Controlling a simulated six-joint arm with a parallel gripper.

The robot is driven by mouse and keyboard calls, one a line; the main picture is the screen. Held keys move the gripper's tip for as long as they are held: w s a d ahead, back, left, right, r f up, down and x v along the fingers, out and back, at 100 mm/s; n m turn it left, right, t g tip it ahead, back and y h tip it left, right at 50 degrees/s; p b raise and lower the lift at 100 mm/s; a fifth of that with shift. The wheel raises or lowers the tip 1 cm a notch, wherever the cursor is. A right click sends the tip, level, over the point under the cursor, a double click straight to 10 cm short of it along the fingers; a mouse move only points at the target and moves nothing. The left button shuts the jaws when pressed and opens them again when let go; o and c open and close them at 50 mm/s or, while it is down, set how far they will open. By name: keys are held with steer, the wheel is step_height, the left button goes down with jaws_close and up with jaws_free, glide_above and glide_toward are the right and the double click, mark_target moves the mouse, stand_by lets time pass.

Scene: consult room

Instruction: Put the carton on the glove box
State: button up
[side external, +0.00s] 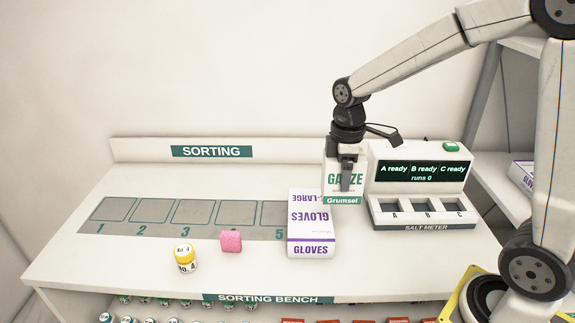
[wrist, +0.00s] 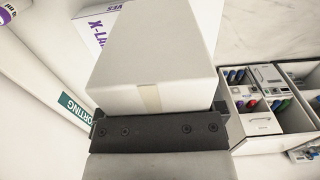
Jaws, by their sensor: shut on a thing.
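A white gauze carton (side external: 332,191) with green lettering and a green Grumsel label is held by my gripper (side external: 347,185), with a dark finger across its front. In the wrist view the carton (wrist: 150,60) fills the middle, with the dark jaw (wrist: 158,130) against it. The white glove box (side external: 311,244) with purple lettering lies on the bench, just left of and nearer than the carton. Part of the glove box (wrist: 96,28) shows behind the carton in the wrist view. I cannot tell whether the carton's underside is clear of the bench.
The salt meter (side external: 420,217) stands close to the right of the carton. A mat (side external: 158,232) with numbered squares lies left of the glove box. A pink cube (side external: 231,241) and a yellow-and-white bottle (side external: 185,258) stand near the front. The bench's left end is clear.

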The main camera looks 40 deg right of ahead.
steer(key=w+f, duration=0.7)
steer(key=w, duration=0.2)
steer(key=shift+d+f, duration=0.15)
steer(key=shift+d, duration=0.25)
steer(key=shift+f, duration=0.1)
steer(key=shift+w+f, duration=0.15)
steer(key=shift+f, duration=0.75)
steer(key=shift+w+f, duration=0.1)
steer(key=shift+f, duration=0.75)
steer(key=shift+f, duration=0.15)
steer(key=o, duration=1.1)
